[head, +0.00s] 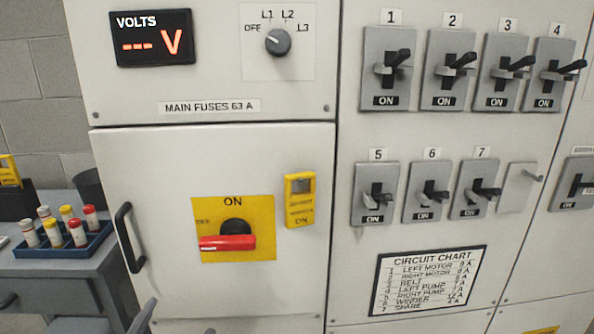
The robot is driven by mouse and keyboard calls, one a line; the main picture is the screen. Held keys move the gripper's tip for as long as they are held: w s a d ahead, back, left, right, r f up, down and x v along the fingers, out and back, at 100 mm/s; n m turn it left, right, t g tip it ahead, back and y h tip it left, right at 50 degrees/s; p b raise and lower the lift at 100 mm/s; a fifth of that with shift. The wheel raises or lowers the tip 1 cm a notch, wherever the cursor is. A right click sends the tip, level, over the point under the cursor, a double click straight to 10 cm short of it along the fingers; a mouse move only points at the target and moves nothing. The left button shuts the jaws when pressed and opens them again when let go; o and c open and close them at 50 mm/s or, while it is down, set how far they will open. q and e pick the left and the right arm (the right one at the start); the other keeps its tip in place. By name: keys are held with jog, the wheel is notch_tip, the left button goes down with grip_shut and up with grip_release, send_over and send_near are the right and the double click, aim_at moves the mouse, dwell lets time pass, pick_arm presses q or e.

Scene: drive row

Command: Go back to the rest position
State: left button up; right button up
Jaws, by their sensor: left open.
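My left gripper (178,318) shows only in part at the bottom edge of the head view, low in front of the cabinet door (150,180). Its grey fingertips stand apart with nothing seen between them, and the rest is cut off. My right gripper is not in view. The main switch (228,243) has a red handle lying level on a yellow plate, its end pointing left below the OFF mark. My left gripper is below the switch and apart from it. The voltmeter (152,38) shows only dashes.
A grey bench (60,268) at the left bears a blue tray (75,246) with several capped cylinders and a dark cup (90,187). The door handle (125,237) juts out. Breaker levers (397,62) stick out at the right, above the circuit chart (425,280).

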pick_arm(q)
jog(key=s+f+m+g, duration=0.4)
jog(key=f+m, duration=0.7)
jog(key=m, duration=0.4)
jog(key=s+f+m+g+h, duration=0.1)
jog(key=s+f+m+g, duration=0.3)
jog(key=f+m, duration=0.7)
jog(key=s+d+m, duration=0.1)
jog(key=m, duration=0.3)
jog(key=shift+s+f, duration=0.15)
jog(key=shift+s, duration=0.2)
